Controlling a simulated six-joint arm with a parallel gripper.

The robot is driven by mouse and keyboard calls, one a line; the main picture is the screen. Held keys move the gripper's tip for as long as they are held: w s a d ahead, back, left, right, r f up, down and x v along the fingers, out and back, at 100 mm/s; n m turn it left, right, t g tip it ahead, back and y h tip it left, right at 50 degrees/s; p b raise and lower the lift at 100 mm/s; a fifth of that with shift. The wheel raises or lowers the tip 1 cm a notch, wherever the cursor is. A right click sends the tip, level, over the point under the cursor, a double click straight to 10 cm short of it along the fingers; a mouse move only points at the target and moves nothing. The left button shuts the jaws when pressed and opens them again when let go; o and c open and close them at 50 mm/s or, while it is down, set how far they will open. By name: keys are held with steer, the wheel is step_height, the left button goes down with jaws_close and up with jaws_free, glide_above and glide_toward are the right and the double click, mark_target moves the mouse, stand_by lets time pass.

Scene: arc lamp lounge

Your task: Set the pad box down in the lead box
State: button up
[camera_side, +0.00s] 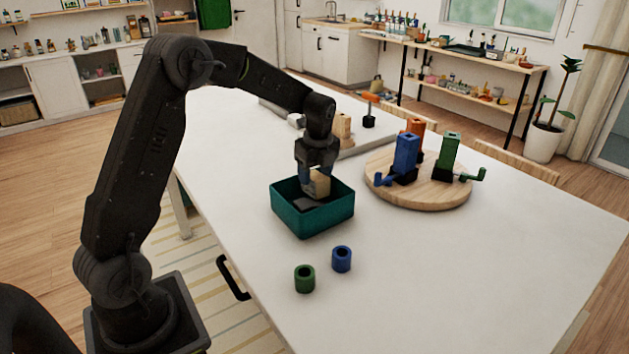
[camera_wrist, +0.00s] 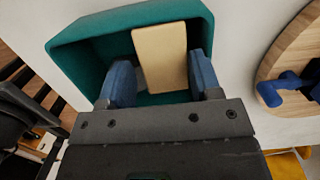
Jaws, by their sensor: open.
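The pad box, a tan block (camera_side: 320,184), is at the teal open box, which I take for the lead box (camera_side: 313,222). In the wrist view, the pad box (camera_wrist: 161,56) lies between my two blue fingers, over the inside of the lead box (camera_wrist: 75,62). My gripper (camera_side: 313,177) points down over the lead box, with its fingertips at about rim height. It is open around the pad box, and it also shows in the wrist view (camera_wrist: 162,78). I cannot tell whether the pad box touches the floor of the lead box. A dark patch shows inside.
A green ring (camera_side: 305,279) and a blue ring (camera_side: 342,259) stand in front of the lead box. A round wooden board (camera_side: 420,194) with blue, orange and green upright parts is to the right. A grey tray (camera_side: 372,138) lies behind. The table's right front is clear.

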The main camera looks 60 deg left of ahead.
mark_target(318, 179)
steer(key=r, duration=0.5)
steer(key=d+r, duration=0.1)
steer(key=r, duration=0.2)
steer(key=shift+r, duration=0.1)
steer(key=s+d+r+n+t, duration=0.3)
steer(key=s+d+r+n, duration=0.5)
steer(key=s+d, duration=0.25)
steer(key=s+d+f+n+t, duration=0.1)
steer(key=s+d+n, duration=0.2)
steer(key=s+n, duration=0.2)
steer(key=s+d+f+n+t+h, duration=0.1)
steer(key=s+n, duration=0.4)
steer(key=s, duration=0.5)
steer(key=shift+d+f+t, duration=0.3)
steer(key=shift+d+f, duration=0.5)
steer(key=shift+d, duration=0.35)
